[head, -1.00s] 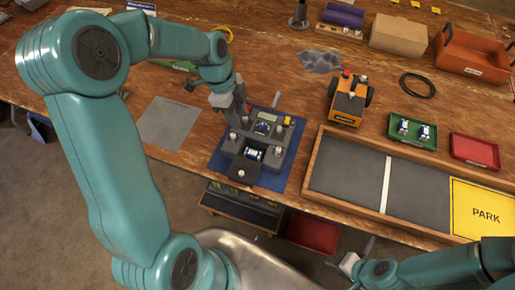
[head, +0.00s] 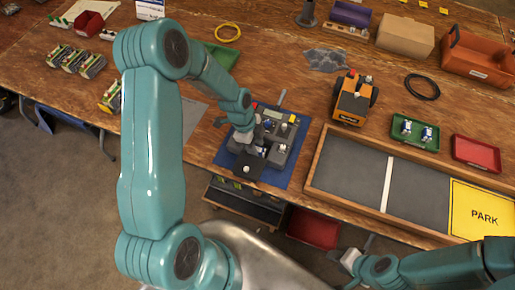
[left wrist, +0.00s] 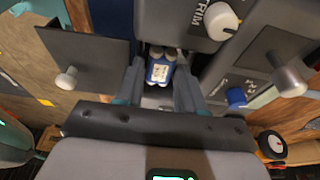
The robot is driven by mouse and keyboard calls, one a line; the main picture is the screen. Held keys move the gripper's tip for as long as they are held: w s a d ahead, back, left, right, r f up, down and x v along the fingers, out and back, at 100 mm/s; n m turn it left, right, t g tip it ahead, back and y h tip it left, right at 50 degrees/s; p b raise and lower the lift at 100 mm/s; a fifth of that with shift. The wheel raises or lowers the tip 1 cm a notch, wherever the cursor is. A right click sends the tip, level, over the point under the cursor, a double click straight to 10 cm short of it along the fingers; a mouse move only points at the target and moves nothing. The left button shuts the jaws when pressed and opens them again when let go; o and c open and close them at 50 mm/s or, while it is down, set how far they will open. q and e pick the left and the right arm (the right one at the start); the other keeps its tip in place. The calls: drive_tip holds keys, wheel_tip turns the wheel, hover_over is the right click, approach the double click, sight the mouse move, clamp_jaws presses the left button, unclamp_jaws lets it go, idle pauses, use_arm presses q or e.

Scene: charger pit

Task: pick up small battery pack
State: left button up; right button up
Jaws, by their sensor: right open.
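A small blue-and-white battery pack (left wrist: 160,68) sits in a narrow slot of the grey charger unit in the left wrist view. The two dark fingers of my left gripper (left wrist: 160,80) stand on either side of it, apart from each other. I cannot tell whether they press on it. In the head view the charger (head: 282,140) lies on a blue mat (head: 290,174), and my left gripper (head: 243,143) is down at its left part, hiding the slot. My right gripper (head: 350,257) is open and empty, in front of the bench's front edge.
A dark plate with a knob (left wrist: 75,60) and a TRIM knob (left wrist: 220,20) flank the slot. Right of the charger are a wooden-framed tray (head: 315,150), an orange vehicle (head: 352,100) and a green tray (head: 413,143) holding two small packs. Larger packs (head: 85,62) lie at left.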

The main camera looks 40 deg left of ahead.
use_arm(q)
drive_tip(key=shift+s+d+f, duration=0.2)
drive_tip(key=shift+d+f, duration=0.05)
drive_tip(key=shift+f, duration=0.25)
drive_tip(key=shift+c, duration=0.2)
clamp_jaws()
drive_tip(key=shift+d, duration=0.1)
